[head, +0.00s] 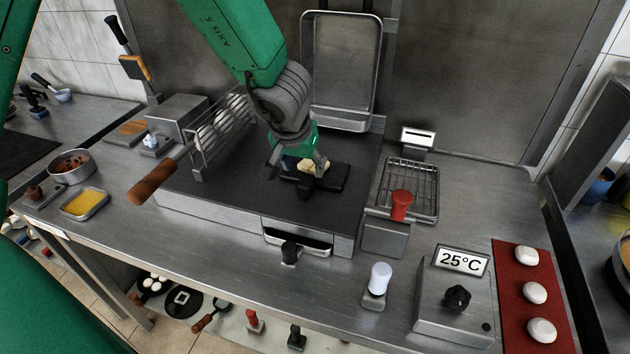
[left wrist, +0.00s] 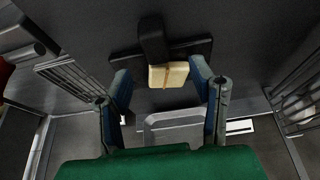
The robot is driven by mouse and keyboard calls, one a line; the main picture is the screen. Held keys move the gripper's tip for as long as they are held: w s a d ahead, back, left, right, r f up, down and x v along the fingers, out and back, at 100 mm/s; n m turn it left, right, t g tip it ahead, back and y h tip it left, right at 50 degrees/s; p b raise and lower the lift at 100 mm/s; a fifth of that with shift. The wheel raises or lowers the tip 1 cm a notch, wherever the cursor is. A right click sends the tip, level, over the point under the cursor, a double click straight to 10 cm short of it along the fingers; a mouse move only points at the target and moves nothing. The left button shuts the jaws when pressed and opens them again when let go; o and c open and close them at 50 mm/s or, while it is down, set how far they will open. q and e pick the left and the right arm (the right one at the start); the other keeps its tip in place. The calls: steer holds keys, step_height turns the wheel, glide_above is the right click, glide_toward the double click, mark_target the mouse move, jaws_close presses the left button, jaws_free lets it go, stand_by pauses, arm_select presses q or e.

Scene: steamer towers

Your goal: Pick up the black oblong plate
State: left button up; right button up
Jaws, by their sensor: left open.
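The black oblong plate (head: 335,179) lies on the dark griddle top (head: 235,190) in the head view, partly hidden by my left gripper (head: 298,165). In the left wrist view the black plate (left wrist: 195,46) runs across the picture beyond the fingertips. Contact cannot be told. My right gripper is not in view.
A wire rack (head: 215,125) with a wooden handle (head: 157,182) stands left of the plate. A metal tray (head: 340,70) stands upright behind. A grill grate (head: 410,185) and a red knob (head: 401,205) are at the right. The griddle's front left is clear.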

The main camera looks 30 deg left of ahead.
mark_target(306, 179)
arm_select(q)
steer(key=shift+w+a+f, duration=0.1)
steer(key=shift+f, duration=0.15)
steer(key=shift+f+b, duration=0.5)
steer(key=shift+b, duration=0.05)
steer(key=b+x, duration=0.2)
steer(key=x, duration=0.1)
steer(key=shift+d+f, duration=0.3)
steer(key=shift+f, duration=0.1)
steer(key=shift+w+f+b, duration=0.1)
steer(key=shift+f+b, duration=0.1)
steer(key=shift+b, duration=0.1)
steer(key=shift+r, duration=0.15)
steer(key=shift+a, duration=0.1)
jaws_close()
